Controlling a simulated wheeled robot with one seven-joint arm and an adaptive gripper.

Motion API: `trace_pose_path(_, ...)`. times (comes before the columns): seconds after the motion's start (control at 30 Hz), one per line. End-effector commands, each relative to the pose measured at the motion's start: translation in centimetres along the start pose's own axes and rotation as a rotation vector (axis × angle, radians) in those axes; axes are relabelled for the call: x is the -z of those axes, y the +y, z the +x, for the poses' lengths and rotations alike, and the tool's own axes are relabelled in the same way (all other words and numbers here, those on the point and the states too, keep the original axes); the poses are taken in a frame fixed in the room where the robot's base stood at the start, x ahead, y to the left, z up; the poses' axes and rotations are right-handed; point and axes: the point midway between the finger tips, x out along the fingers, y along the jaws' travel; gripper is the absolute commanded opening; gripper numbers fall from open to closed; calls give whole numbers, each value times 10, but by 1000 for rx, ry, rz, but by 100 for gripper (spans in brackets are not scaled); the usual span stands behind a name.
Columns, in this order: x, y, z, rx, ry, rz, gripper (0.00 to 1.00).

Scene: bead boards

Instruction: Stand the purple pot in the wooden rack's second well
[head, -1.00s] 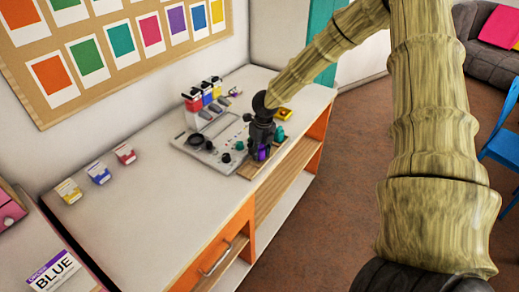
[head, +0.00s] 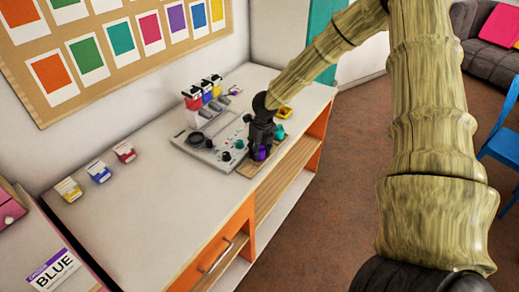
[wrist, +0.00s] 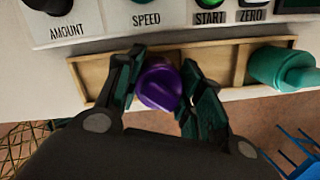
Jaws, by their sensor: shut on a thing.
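The purple pot (wrist: 158,85) is between the two fingers of my gripper (wrist: 160,92), which is shut on it. In the wrist view the pot is over or in the wooden rack (wrist: 222,62); I cannot tell whether its base touches the rack floor. In the head view the purple pot (head: 261,153) shows low beneath my gripper (head: 262,146), at the rack (head: 249,169). A teal pot (wrist: 285,68) is at the rack's right end in the wrist view and also shows in the head view (head: 279,133).
A grey machine (head: 205,148) with knobs and labels AMOUNT, SPEED, START and ZERO stands directly behind the rack. A yellow item (head: 285,113) lies beyond the gripper. Small cartons (head: 98,171) stand at the left. The table's front edge is close to the rack.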

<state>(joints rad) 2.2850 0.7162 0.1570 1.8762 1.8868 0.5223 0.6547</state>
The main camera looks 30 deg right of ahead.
Motion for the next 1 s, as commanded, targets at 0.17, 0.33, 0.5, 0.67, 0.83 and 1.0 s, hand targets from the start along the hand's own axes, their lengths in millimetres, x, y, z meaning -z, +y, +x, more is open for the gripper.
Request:
trace_pose_path(0.17, 0, 0, 1, 0, 0, 1, 13)
trace_pose_path(0.33, 0, 0, 1, 0, -1, 1, 13)
trace_pose_path(0.5, 0, 0, 1, 0, -1, 0, 54)
trace_pose_path(0.67, 0, 0, 1, 0, -1, 0, 62)
trace_pose_path(0.83, 0, 0, 1, 0, 0, 0, 70)
trace_pose_path(1.0, 0, 0, 1, 0, 0, 0, 80)
